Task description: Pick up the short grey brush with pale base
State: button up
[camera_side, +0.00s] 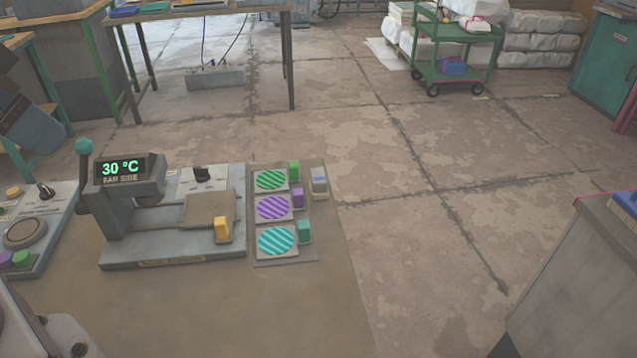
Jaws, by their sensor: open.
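A short grey brush with a pale base (319,183) stands at the right edge of the table, to the right of a tray (257,257) of striped discs. It looks upright, with nothing touching it from above. My gripper is not in view, so its place relative to the brush cannot be told.
The tray holds green (271,180), purple (273,208) and teal (276,241) striped discs, with small coloured blocks beside them. Left of it stands a press (130,225) reading 30 °C, with a yellow-handled piece (222,229) on its base. The front table area is bare.

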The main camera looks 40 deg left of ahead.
notch_tip(320, 180, down, 2)
jog(key=w+g, duration=0.2)
jog(key=m+h, duration=0.3)
jog(key=m, duration=0.6)
send_near(314, 175)
jog(key=x, duration=0.5)
jog(key=shift+w+a+f, duration=0.25)
jog(key=shift+w+a, duration=0.05)
jog(key=f, duration=0.1)
jog(key=d+f, duration=0.1)
jog(key=f, duration=0.1)
jog(key=shift+w+d+f, duration=0.25)
jog(key=shift+d, duration=0.15)
jog(key=shift+x, duration=0.85)
jog(key=shift+w+a, duration=0.1)
